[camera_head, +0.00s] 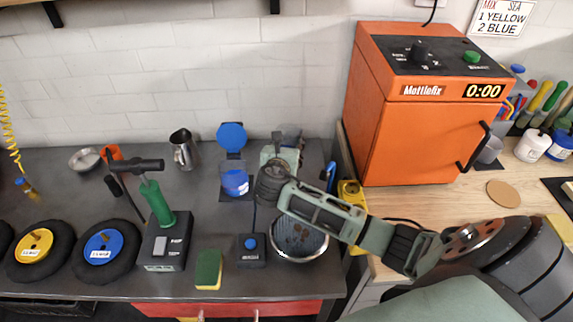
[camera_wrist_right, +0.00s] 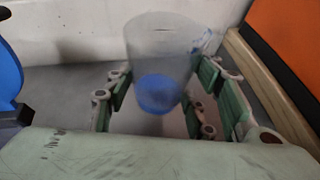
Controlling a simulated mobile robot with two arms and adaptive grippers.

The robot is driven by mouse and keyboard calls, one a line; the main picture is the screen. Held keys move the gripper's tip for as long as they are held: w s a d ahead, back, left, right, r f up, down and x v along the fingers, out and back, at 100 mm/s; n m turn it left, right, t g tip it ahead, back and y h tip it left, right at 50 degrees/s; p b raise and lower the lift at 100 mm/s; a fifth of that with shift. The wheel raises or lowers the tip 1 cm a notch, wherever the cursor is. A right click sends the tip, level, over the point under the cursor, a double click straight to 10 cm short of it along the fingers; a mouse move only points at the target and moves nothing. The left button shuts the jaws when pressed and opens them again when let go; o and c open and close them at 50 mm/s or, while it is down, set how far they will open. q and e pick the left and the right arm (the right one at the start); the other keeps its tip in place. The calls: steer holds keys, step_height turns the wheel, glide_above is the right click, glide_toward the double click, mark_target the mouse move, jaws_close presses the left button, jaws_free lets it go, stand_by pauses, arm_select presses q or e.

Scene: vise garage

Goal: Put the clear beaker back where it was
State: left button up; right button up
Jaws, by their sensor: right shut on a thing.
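The clear beaker (camera_wrist_right: 163,40) is see-through, with a blue patch showing at its bottom. It stands upright between the green fingers of my right gripper (camera_wrist_right: 165,103) in the right wrist view. In the head view my right gripper (camera_head: 281,155) is over the back of the grey bench, shut on the beaker (camera_head: 290,133), which is partly hidden by the fingers and wrist. I cannot tell whether the beaker's base touches the bench. My left gripper is not in view.
A metal bowl (camera_head: 300,243) lies below my forearm. The orange oven (camera_head: 425,130) and a wooden edge (camera_head: 348,165) are at right. A metal pitcher (camera_head: 184,150) stands further left.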

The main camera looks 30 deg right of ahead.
steer(key=shift+f, duration=2.85)
steer(key=o, duration=1.3)
steer(key=shift+f, duration=0.1)
steer(key=shift+s+a+r, duration=0.1)
steer(key=shift+r, duration=0.1)
steer(key=v, duration=1.1)
steer(key=shift+s+a+r, duration=0.1)
steer(key=shift+s+a, duration=0.15)
